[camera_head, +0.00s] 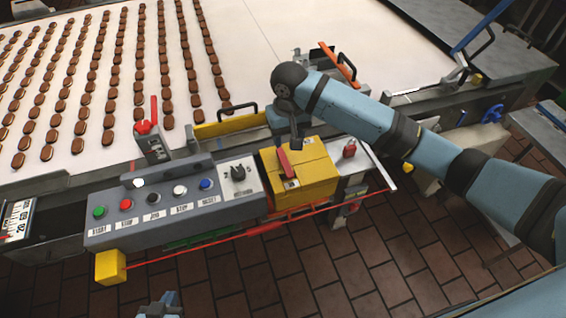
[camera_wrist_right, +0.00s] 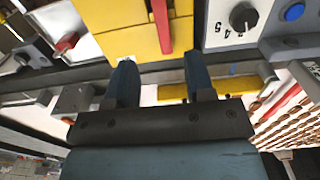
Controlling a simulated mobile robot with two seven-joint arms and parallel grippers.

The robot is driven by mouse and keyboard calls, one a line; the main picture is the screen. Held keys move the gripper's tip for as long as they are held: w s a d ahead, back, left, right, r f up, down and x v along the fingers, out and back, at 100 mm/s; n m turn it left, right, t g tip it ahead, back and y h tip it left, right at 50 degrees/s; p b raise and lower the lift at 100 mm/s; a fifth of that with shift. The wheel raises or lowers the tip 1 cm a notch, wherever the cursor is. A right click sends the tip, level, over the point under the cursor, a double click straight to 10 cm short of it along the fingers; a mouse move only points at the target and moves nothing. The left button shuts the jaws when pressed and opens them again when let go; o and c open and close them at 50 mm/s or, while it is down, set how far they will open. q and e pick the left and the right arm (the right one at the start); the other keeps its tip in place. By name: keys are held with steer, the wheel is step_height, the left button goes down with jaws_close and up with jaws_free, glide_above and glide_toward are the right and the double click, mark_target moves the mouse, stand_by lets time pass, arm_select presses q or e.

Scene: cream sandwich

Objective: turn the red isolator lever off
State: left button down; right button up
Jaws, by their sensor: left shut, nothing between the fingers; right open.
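The red isolator lever (camera_head: 284,161) is on the front of a yellow box (camera_head: 316,170) at the right end of the control panel. In the head view it stands nearly upright, leaning slightly. The right wrist view shows the lever (camera_wrist_right: 161,24) on the yellow box (camera_wrist_right: 112,42). My right gripper (camera_head: 287,127) is just above and behind the lever in the head view. In the right wrist view my right gripper (camera_wrist_right: 160,72) is open and empty, the lever beyond its tips and in line with the gap. My left gripper (camera_head: 162,305) is shut, at the bottom edge, partly cut off.
The grey panel (camera_head: 165,215) carries several coloured buttons and a black rotary knob (camera_head: 238,173). Another red lever (camera_head: 148,124) stands behind it, and a red knob (camera_head: 349,149) is right of the box. A conveyor (camera_head: 290,40) lies behind. The brick floor in front is mostly clear.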

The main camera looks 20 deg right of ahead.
mark_target(288, 168)
step_height(288, 168, down, 12)
steer(key=shift+r+p, duration=0.25)
steer(key=shift+p, duration=0.25)
steer(key=shift+c, duration=0.5)
jaws_close()
